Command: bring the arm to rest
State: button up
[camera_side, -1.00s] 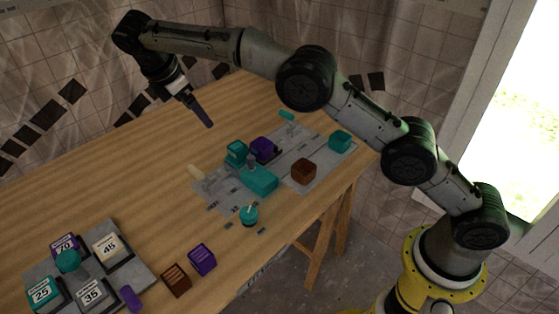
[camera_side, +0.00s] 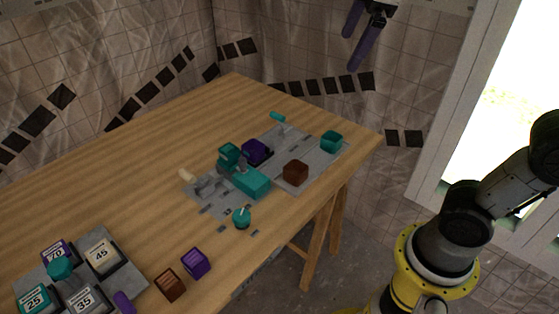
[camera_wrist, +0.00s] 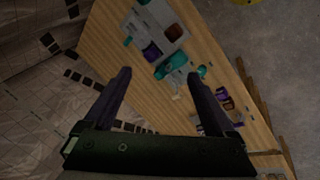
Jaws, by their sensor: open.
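My gripper (camera_side: 361,33) is at the top of the side view, raised high above and beyond the table's far right end. Its two dark purple fingers point down and hold nothing. In the wrist view my gripper (camera_wrist: 160,85) shows its fingers spread wide, with the table far below between and beyond them. Most of my arm is out of the side view; its lower links stand at the right.
The wooden table (camera_side: 130,165) carries a grey panel (camera_side: 315,160) with teal, purple and brown blocks. A second grey panel (camera_side: 125,280) with numbered blocks lies front left. Loose purple (camera_side: 195,262) and brown (camera_side: 170,284) blocks lie near the front edge. Air around my gripper is clear.

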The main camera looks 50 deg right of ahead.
jog(key=s+a+f+m+t+y, duration=0.1)
jog(key=s+f+m, duration=0.7)
jog(key=s+f, duration=0.3)
jog(key=shift+s+a+f+y, duration=0.3)
jog(key=shift+a+f+y, duration=0.1)
jog(key=shift+f, duration=1.45)
